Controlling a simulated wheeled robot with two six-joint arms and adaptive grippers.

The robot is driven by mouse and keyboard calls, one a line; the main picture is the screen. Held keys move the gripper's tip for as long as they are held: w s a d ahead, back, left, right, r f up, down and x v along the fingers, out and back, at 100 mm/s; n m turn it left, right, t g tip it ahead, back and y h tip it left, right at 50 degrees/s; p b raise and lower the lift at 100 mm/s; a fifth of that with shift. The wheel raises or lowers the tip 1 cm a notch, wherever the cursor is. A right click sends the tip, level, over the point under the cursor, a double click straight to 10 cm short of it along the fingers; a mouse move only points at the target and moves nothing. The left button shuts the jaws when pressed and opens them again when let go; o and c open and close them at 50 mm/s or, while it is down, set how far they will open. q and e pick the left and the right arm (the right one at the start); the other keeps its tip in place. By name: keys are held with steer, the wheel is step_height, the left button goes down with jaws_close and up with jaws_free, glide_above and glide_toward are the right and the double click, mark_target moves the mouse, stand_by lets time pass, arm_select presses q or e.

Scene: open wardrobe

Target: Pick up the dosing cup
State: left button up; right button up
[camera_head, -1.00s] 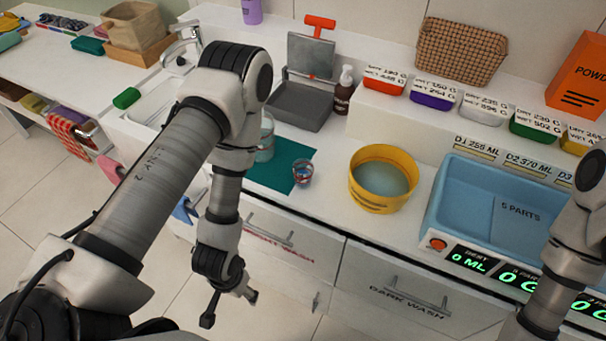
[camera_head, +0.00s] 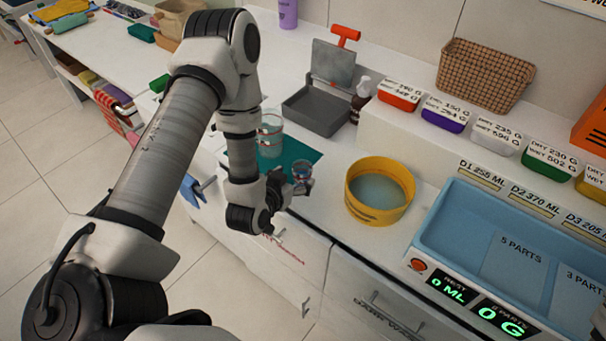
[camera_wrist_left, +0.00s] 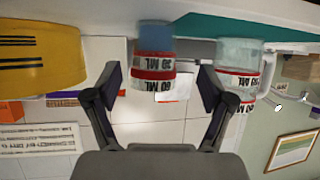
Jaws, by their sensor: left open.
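The dosing cup (camera_head: 302,168) is a small clear cup with red-and-white bands and bluish contents. It stands at the right edge of the teal mat (camera_head: 308,153), near the counter's front edge. My left gripper (camera_head: 298,188) is open and level with the counter edge, right at the cup; its fingers partly cover the cup in the head view. In the upside-down left wrist view the cup (camera_wrist_left: 153,58) appears between the two spread fingertips of my left gripper (camera_wrist_left: 160,80), with gaps on both sides. I cannot tell how deep it sits between them.
A larger clear measuring jug (camera_head: 270,138) with a handle stands on the mat, left of the cup. A yellow round tub (camera_head: 380,215) stands right of the cup. A blue tray (camera_head: 440,225) is farther right. A grey hinged box (camera_head: 318,112) stands behind.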

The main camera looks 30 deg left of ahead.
mark_target(297, 177)
arm_select(q)
steer(key=w, duration=0.2)
steer(key=w+d+f+p, duration=0.1)
steer(key=shift+w+a+f, duration=0.15)
steer(key=shift+w, duration=0.2)
steer(key=shift+s+a+f, duration=0.1)
steer(key=shift+a+f, duration=0.1)
steer(key=shift+a, duration=0.1)
steer(key=shift+d, duration=0.15)
steer(key=c, duration=1.3)
arm_select(e)
steer(key=shift+d+r, duration=0.25)
steer(key=shift+r, duration=0.45)
arm_select(q)
steer(key=shift+r, duration=0.15)
arm_select(e)
steer(key=shift+a+r, duration=0.1)
